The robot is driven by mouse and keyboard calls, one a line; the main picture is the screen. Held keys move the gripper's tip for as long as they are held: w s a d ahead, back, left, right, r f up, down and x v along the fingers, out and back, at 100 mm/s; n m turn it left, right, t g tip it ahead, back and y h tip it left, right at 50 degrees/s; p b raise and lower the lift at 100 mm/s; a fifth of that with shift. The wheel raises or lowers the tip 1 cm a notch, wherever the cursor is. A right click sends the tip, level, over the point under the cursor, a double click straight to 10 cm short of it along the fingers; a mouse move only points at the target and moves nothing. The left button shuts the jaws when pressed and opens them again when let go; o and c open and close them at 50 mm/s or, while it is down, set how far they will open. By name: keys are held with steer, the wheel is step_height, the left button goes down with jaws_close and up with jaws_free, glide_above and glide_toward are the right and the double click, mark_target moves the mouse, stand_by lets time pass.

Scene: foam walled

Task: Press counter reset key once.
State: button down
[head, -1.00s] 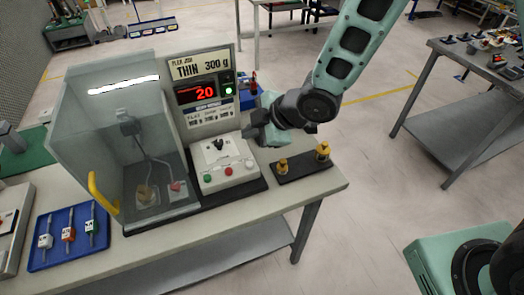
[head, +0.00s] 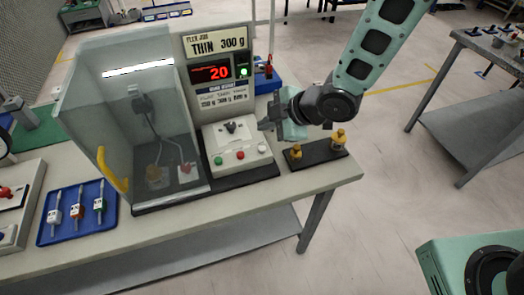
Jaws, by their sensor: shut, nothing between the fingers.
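The panel (head: 221,110) on the bench has a red display (head: 210,73) reading 20 and a round green button or lamp (head: 241,72) to its right. A white control box (head: 236,157) stands before the panel, with a black knob (head: 231,128) on top and green (head: 218,160), red (head: 240,155) and white (head: 262,149) buttons along its front. I cannot tell which of these is the counter reset key. My gripper (head: 264,124) is shut and empty, pointing left, at the right of the knob in the picture. Any contact with the box cannot be made out.
A clear walled enclosure (head: 85,115) with a yellow handle (head: 111,170) stands left of the box. A black base (head: 318,155) with two yellow posts lies right of it. A blue tray (head: 68,232) holds small tools.

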steer(key=shift+f+b, duration=1.8)
steer(key=shift+f, duration=0.85)
steer(key=shift+f, duration=0.1)
steer(key=shift+f+b, duration=0.3)
steer(key=shift+b, duration=0.15)
steer(key=shift+f+b, duration=0.5)
steer(key=shift+b, duration=0.05)
stand_by(0.3)
steer(key=shift+r, duration=0.1)
steer(key=shift+r+p, duration=0.65)
steer(key=shift+r, duration=0.15)
steer(key=shift+r, duration=0.15)
step_height(320, 180, up, 5)
steer(key=p, duration=0.3)
steer(key=shift+p, duration=0.35)
